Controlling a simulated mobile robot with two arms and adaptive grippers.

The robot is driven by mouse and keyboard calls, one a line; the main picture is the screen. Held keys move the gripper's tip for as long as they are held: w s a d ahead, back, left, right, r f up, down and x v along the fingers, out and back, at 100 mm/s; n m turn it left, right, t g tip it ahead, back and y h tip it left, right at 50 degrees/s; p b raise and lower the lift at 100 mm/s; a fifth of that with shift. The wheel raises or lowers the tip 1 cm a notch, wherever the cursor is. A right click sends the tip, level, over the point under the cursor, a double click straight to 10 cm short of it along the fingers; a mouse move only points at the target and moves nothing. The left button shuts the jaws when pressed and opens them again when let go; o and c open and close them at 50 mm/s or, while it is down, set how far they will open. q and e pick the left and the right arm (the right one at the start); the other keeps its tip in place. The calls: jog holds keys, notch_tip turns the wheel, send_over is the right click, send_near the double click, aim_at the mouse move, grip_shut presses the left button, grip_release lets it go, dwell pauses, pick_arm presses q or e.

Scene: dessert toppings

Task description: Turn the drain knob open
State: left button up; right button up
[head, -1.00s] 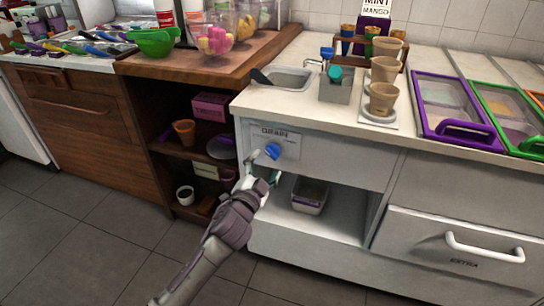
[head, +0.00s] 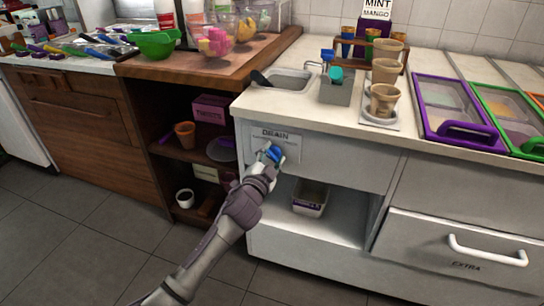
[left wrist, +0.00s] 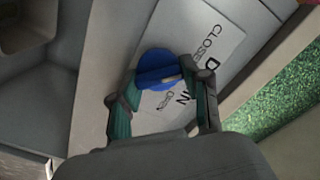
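The blue drain knob (head: 276,153) is on the white cabinet front below the sink (head: 287,78), by a label plate (head: 284,135) reading DRAIN. In the left wrist view the knob (left wrist: 156,66) shows a raised ridge and a small pale mark, with CLOSED printed on the plate (left wrist: 205,45). My left gripper (head: 268,160) is at the knob. In the left wrist view its two teal fingers (left wrist: 165,80) are spread, one on each side of the knob. I cannot tell whether they touch it. My right gripper is not in view.
The counter edge juts out above the knob. An open shelf with a small container (head: 310,198) lies below, and a drawer with a white handle (head: 487,250) is at the right. A wooden shelf unit with a pink box (head: 210,110) stands to the left.

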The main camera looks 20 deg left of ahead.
pick_arm(q)
jog(key=shift+c, duration=1.2)
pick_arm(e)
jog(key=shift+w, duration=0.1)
pick_arm(q)
jog(key=shift+m, duration=0.3)
jog(key=m+p, duration=0.3)
jog(key=m, duration=0.6)
jog(key=shift+f+p, duration=0.15)
jog(key=shift+p, duration=0.2)
jog(key=m+p, duration=0.1)
jog(key=m, duration=0.3)
jog(key=shift+f+m, duration=0.1)
jog(key=shift+m, duration=0.2)
jog(key=shift+f+m+p, duration=0.1)
jog(key=shift+m+p, duration=0.5)
jog(key=shift+m, duration=1.3)
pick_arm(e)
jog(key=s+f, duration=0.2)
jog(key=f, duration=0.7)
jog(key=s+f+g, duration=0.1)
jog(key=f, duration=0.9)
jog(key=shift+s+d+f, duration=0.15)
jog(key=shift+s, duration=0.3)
